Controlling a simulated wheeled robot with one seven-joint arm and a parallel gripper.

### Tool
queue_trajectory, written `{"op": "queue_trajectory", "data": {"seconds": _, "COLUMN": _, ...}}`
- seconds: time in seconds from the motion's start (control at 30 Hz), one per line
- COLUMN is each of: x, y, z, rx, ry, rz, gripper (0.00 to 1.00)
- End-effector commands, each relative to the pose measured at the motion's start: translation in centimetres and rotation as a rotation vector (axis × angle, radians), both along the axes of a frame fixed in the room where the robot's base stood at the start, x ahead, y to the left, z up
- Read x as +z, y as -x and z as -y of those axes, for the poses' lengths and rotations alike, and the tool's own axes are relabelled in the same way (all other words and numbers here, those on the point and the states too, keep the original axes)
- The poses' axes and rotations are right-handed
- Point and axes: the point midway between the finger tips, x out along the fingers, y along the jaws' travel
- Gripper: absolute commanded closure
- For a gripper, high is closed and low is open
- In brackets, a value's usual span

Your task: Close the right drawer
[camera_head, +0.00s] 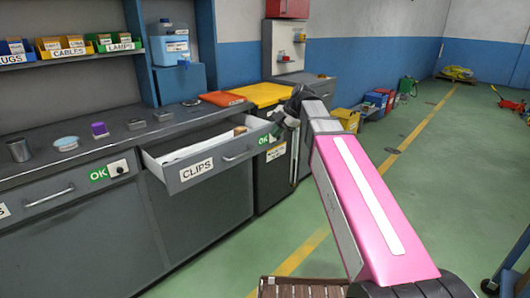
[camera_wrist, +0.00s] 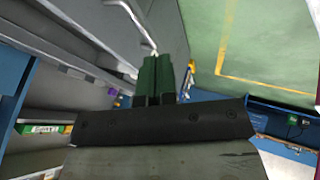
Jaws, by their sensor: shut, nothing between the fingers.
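The right drawer (camera_head: 215,165), grey with a CLIPS label, is pulled out from the workbench in the head view. Its bar handle (camera_head: 237,156) is on the front face, and papers and a small brown item show inside. My gripper (camera_wrist: 165,68) has its green fingers together and empty in the wrist view. A pale bar handle (camera_wrist: 135,22) on a grey front lies just beyond the fingertips there. In the head view my arm reaches to near the drawer's right end, and the fingers are hard to make out. I cannot tell whether they touch the drawer.
A left drawer (camera_head: 60,198) in the same bench looks shut. A tin, a purple item (camera_head: 99,130) and other small things stand on the worktop (camera_head: 120,150). Green floor (camera_head: 450,180) is free at the right.

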Motion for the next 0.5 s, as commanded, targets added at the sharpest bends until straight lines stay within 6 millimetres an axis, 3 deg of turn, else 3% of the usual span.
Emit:
{"op": "queue_trajectory", "data": {"seconds": 0.17, "x": -1.2, "y": 0.0, "z": -0.8, "rx": 0.005, "ry": -0.002, "rz": 0.003, "gripper": 1.00}}
{"op": "queue_trajectory", "data": {"seconds": 0.5, "x": -6.0, "y": 0.0, "z": -3.9, "rx": 0.005, "ry": 0.000, "rz": 0.000, "gripper": 1.00}}
